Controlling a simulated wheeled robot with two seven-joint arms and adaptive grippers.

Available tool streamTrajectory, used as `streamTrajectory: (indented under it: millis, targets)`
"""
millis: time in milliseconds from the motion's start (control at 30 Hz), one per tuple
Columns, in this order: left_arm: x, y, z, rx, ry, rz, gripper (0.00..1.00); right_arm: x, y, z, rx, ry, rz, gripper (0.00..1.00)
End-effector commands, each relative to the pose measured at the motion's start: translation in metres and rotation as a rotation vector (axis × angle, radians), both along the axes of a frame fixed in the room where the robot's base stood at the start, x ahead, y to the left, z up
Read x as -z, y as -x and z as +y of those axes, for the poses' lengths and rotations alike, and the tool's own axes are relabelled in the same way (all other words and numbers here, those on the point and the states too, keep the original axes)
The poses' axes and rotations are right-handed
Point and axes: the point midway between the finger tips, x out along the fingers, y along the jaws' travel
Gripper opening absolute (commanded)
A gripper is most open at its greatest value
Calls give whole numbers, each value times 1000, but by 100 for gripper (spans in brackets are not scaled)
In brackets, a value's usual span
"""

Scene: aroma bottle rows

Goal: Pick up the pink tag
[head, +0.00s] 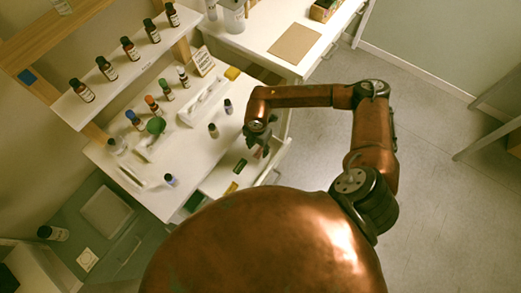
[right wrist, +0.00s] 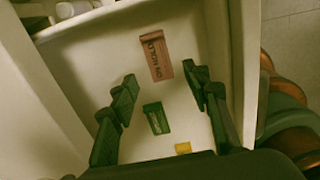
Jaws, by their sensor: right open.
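The pink tag (right wrist: 157,56), with dark lettering, lies flat on the pale floor of an open drawer (right wrist: 85,50) in the right wrist view. My right gripper (right wrist: 160,76) is open and empty, with its two dark fingers apart above the drawer. The tag shows between and just beyond the fingertips, with no visible contact. In the head view my right gripper (head: 260,139) is over the drawer (head: 273,163) and largely covers the tag's place. My left gripper is not in view.
A green tag (right wrist: 156,117) and a small yellow piece (right wrist: 183,148) lie in the same drawer, nearer my wrist. The drawer walls stand close around the fingers. Several small bottles stand on the white desk (head: 190,150) and on the shelf (head: 120,75).

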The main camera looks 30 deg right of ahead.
Motion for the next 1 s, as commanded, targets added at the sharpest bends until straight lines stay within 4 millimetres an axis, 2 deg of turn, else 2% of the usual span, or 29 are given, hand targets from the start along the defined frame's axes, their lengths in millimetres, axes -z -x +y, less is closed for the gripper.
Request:
streamTrajectory:
  millis: [100, 200, 867, 1000]
  targets:
    - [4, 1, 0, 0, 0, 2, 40, 20, 1, 0, 1, 0, 2, 44]
    - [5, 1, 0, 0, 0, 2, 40, 26, 1, -1, 2, 0, 1, 44]
    - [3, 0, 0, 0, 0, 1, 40, 30, 1, -1, 2, -1, 0, 44]
    - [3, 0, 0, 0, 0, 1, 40, 30, 1, -1, 2, 0, 0, 34]
